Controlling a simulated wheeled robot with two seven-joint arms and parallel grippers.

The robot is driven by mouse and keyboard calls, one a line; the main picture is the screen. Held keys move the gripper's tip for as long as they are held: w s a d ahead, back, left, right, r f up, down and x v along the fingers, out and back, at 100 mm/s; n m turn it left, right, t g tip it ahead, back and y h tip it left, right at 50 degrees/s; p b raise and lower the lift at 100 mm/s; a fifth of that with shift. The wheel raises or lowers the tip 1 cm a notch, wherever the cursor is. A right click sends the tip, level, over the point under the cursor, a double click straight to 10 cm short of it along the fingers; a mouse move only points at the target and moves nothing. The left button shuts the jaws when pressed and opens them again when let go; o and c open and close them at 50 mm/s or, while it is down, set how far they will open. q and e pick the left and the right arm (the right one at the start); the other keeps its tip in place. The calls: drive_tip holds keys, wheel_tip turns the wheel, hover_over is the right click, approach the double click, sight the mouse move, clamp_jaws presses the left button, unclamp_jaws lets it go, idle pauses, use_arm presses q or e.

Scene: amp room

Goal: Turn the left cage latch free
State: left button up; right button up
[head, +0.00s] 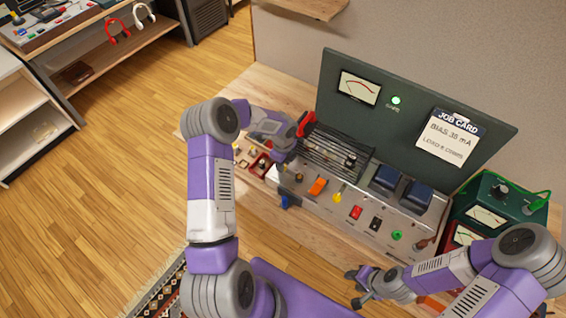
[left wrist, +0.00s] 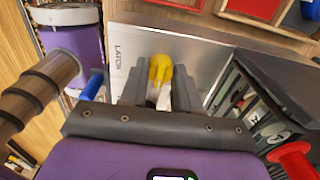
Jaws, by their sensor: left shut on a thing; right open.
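The left cage latch (left wrist: 160,68) shows as a yellow tab in the left wrist view, on a pale metal plate (left wrist: 123,75) marked "LATCH". My left gripper (left wrist: 160,88) is shut on it, one grey finger on each side. The head view shows my left gripper (head: 285,150) at the left end of the dark barred cage (head: 335,149); there the latch is hidden behind the gripper. I cannot tell how far it is turned. My right gripper (head: 362,287) is open and empty, in front of the bench.
A red handle (head: 306,124) stands close beside my left gripper. The front panel carries an orange switch (head: 318,187), a yellow lever (head: 338,193) and a red switch (head: 356,212). A green meter box (head: 505,203) stands at the right. The floor at left is open.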

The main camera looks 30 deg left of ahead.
idle(0.4)
use_arm(q)
drive_tip(key=o, duration=1.1)
drive_tip(key=shift+c, duration=0.2)
wheel_tip(320, 180, up, 8)
drive_tip(key=shift+f, duration=0.15)
